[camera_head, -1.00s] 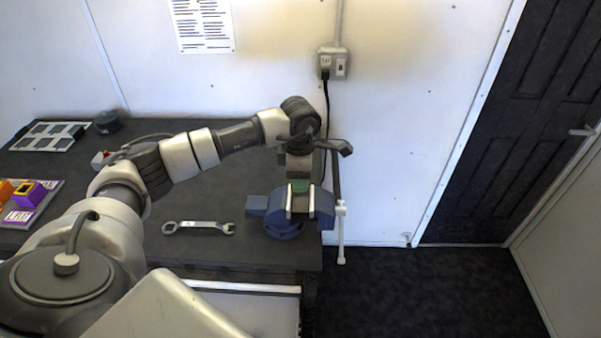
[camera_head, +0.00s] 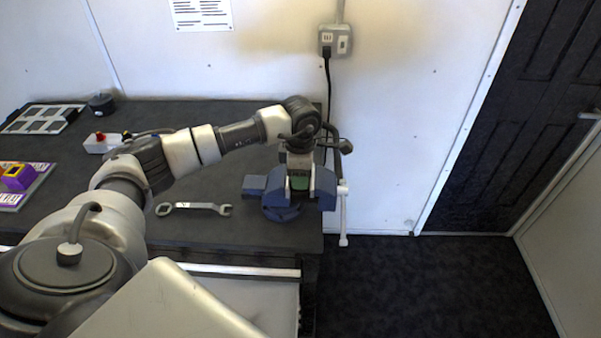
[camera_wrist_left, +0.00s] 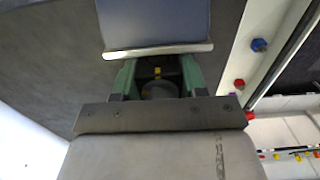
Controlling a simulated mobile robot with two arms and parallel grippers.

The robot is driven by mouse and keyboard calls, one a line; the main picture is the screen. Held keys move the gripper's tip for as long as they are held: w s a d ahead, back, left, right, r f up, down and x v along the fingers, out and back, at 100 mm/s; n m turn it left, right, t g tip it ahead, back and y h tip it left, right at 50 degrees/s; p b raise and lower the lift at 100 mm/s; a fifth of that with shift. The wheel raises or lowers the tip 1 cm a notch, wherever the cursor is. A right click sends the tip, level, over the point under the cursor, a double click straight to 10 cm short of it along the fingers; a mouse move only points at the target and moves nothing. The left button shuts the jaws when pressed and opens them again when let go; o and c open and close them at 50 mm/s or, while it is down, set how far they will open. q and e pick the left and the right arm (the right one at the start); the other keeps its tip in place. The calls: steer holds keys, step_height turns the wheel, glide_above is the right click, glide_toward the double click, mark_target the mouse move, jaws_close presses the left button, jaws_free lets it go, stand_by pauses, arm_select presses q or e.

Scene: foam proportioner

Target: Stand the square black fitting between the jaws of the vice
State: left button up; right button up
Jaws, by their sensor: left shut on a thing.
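The blue vice (camera_head: 281,207) stands at the right end of the dark bench; one of its jaws, blue with a bright metal edge, fills the top of the left wrist view (camera_wrist_left: 155,25). My left gripper (camera_head: 300,183) points down at the vice, its green fingers level with the jaws. In the left wrist view its fingers (camera_wrist_left: 157,80) are shut on the black fitting (camera_wrist_left: 158,91), a dark piece with a small yellow spot. The fitting lies close to the jaw's edge; whether it touches is unclear. The head view hides the fitting. My right gripper is out of view.
A wrench (camera_head: 193,209) lies on the bench (camera_head: 235,170) left of the vice. A purple and yellow block (camera_head: 17,177) and a dark slotted tray (camera_head: 42,119) are farther left. A power outlet (camera_head: 335,41) is on the wall behind. The floor right of the bench is clear.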

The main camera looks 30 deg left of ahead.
arm_select(q)
steer(key=shift+w, duration=0.1)
steer(key=o, duration=1.2)
steer(key=shift+c, duration=0.2)
steer(key=shift+r, duration=0.1)
steer(key=shift+r+p, duration=2.3)
steer(key=shift+r, duration=1.7)
steer(key=shift+f, duration=0.1)
